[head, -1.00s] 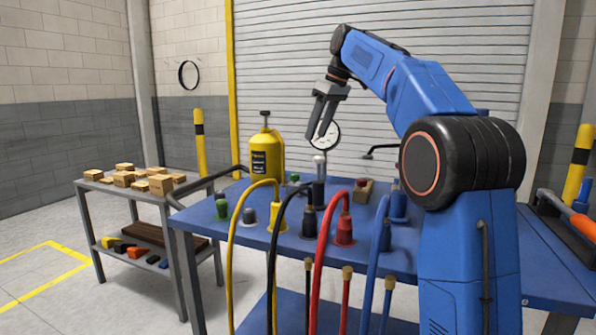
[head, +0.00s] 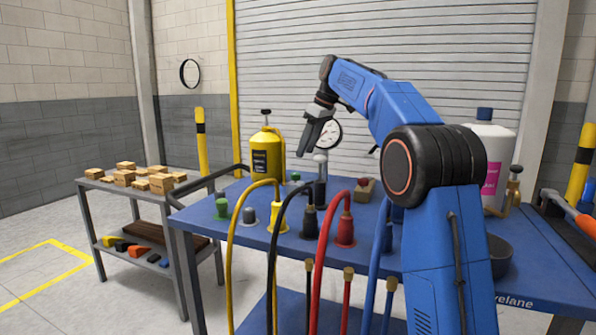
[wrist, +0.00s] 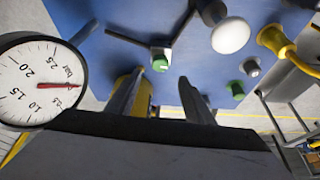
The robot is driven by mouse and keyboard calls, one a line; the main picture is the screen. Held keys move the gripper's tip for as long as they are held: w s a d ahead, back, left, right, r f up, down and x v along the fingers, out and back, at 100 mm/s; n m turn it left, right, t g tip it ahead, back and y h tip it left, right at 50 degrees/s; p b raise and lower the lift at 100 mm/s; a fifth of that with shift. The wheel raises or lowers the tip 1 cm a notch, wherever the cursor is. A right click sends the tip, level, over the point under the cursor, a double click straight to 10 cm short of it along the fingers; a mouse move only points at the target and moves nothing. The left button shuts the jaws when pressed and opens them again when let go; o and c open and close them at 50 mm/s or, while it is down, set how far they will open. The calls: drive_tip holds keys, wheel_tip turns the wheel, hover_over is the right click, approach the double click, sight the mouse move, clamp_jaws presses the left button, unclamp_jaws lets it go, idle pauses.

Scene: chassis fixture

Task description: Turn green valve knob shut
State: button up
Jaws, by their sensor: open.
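Two green knobs show on the blue bench. One green knob (head: 295,177) is at the back, near the foot of the yellow canister; another green knob (head: 222,208) is at the bench's left edge. I cannot tell which is the valve knob. My gripper (head: 305,150) is open and empty, tilted downward in the air above the back of the bench. In the wrist view, the back green knob (wrist: 160,64) shows between the fingertips, apart from them, and the edge green knob (wrist: 236,88) lies right of the fingers.
A pressure gauge (head: 325,134) stands close behind my gripper. A silver-topped post (head: 320,160) rises just below it. The yellow canister (head: 266,155) stands left. Yellow, black, red and blue hoses arch along the front. A white bottle (head: 490,150) stands right.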

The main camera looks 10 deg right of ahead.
sight(296, 174)
drive_tip(key=x, duration=0.9)
drive_tip(key=shift+f, duration=0.1)
drive_tip(key=shift+c, duration=0.6)
drive_tip(key=c, duration=0.9)
